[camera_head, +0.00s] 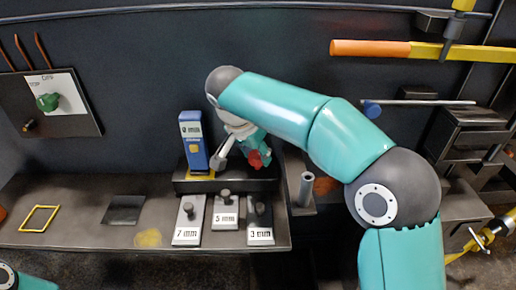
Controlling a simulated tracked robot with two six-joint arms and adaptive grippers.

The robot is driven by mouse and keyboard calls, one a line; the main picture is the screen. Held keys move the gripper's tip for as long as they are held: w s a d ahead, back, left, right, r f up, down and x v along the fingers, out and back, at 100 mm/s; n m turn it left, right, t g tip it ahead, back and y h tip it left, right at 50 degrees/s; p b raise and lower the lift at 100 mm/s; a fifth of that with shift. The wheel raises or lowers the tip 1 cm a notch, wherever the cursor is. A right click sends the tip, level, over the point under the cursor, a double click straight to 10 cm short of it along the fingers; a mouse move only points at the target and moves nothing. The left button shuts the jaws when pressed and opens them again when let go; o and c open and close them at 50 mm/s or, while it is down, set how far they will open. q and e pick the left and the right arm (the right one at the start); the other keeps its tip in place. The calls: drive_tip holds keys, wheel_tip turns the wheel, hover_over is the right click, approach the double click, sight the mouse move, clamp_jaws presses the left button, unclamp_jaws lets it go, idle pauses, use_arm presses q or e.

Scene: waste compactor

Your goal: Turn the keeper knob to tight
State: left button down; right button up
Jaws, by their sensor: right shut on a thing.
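A red knob-like part (262,158), which appears to be the keeper knob, shows at my right gripper (237,153), above the back ledge of the bench. My right arm reaches in from the right, and its gripper points down there. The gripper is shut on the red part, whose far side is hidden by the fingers. I cannot read any tight mark or the knob's angle. Of my left arm only a teal link shows in the bottom left corner; its gripper is out of view.
A blue gauge block (194,142) reading 0 mm stands just left of the gripper. Plates marked 7 mm (189,222), 5 mm (226,214) and 3 mm (260,224) lie in front. A panel with a green knob (48,102) is at left. A grey tube (306,188) stands right.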

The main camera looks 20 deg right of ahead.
drive_tip(key=m+p, duration=0.1)
drive_tip(key=m, duration=0.1)
drive_tip(key=m+g+p, duration=0.1)
drive_tip(key=m+p, duration=0.1)
drive_tip(key=shift+w+r+h, duration=0.15)
drive_tip(key=shift+r+h, duration=0.05)
drive_tip(key=shift+h, duration=0.2)
drive_tip(key=shift+f+m+g+p, duration=0.15)
drive_tip(key=shift+m+g+p, duration=0.55)
drive_tip(key=shift+m, duration=0.6)
drive_tip(key=o, duration=1.1)
drive_tip(key=shift+f, duration=0.1)
drive_tip(key=shift+a+r, duration=0.25)
drive_tip(key=shift+r, duration=0.35)
drive_tip(key=shift+v, duration=3.35)
